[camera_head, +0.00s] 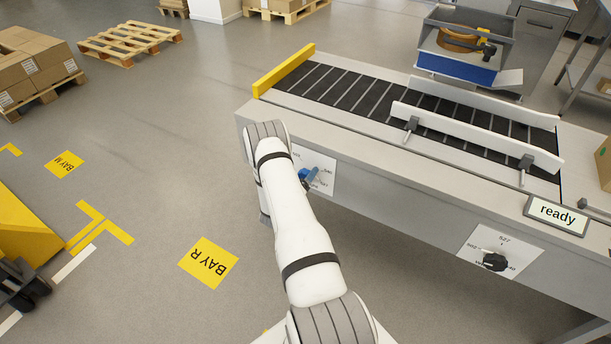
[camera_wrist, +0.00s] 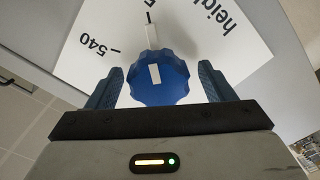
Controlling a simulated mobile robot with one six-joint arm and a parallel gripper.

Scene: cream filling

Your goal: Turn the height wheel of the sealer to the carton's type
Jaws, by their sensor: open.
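The blue, scalloped height wheel (camera_wrist: 170,90) sits on a white scale plate (camera_wrist: 225,60) in the wrist view. The plate reads "height" and "540", with another number cut off at the top edge. A white stripe on the wheel's face and a pale bar above its rim point up toward the cut-off number, not at 540. My gripper (camera_wrist: 161,68) is open, one finger on each side of the wheel; contact is unclear. In the head view the plate (camera_head: 325,180) is partly hidden by my arm. A brown carton (camera_head: 604,165) shows at the right edge; its type is not readable.
The conveyor (camera_head: 350,97) with white guide rails lies above the front panel. A second dial with a black knob (camera_head: 495,262) and a "ready" display (camera_head: 557,213) are to the right.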

